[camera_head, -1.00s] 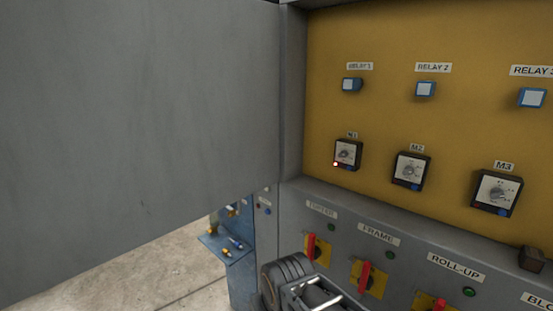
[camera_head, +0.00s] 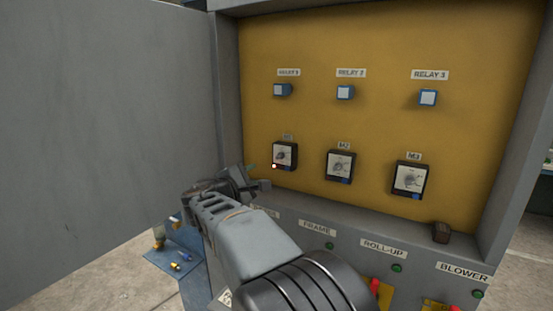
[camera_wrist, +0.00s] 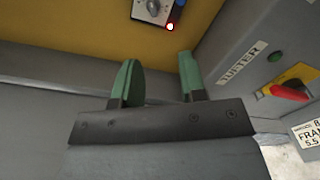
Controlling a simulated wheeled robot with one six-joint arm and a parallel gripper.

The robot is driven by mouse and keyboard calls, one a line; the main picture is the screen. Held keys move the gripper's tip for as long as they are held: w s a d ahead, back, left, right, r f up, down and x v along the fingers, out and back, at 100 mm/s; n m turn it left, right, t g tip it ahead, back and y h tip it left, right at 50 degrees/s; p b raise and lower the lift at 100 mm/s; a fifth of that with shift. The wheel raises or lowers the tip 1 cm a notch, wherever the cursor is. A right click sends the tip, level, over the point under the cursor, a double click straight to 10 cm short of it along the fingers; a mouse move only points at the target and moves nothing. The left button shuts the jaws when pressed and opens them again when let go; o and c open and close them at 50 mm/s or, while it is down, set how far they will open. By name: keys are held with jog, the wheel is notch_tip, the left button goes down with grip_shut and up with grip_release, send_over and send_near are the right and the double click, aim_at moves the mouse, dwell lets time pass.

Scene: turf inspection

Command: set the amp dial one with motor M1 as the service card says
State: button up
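The M1 amp dial (camera_head: 285,154) is a small black box with a pale face and a grey knob, on the yellow panel at the left of the dial row. A red light glows at its lower left corner. In the wrist view the dial (camera_wrist: 153,10) is cut off by the top edge, and its setting is not readable. My gripper (camera_wrist: 158,78) has two green fingers standing apart, with nothing between them, below the dial. In the head view my gripper (camera_head: 252,180) is just left of and below M1. No service card is clearly identifiable.
Dials M2 (camera_head: 340,166) and M3 (camera_head: 409,179) sit to the right, below blue relay buttons (camera_head: 345,92). The open grey door (camera_head: 110,140) stands left. A ledge and red-handled switches (camera_wrist: 285,88) lie below. A white label (camera_wrist: 308,128) partly reads "FRAM" and "5.5".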

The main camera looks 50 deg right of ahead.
aim_at(278, 157)
jog(key=p+x, duration=0.1)
jog(key=x, duration=0.3)
jog(key=r+p+x, duration=0.1)
jog(key=x, duration=0.3)
jog(key=p+x, duration=0.1)
jog(key=x, duration=0.3)
jog(key=shift+w+d+r+p, duration=0.1)
jog(key=shift+r+p, duration=0.05)
jog(key=shift+p, duration=0.2)
jog(key=shift+x, duration=0.85)
grip_shut()
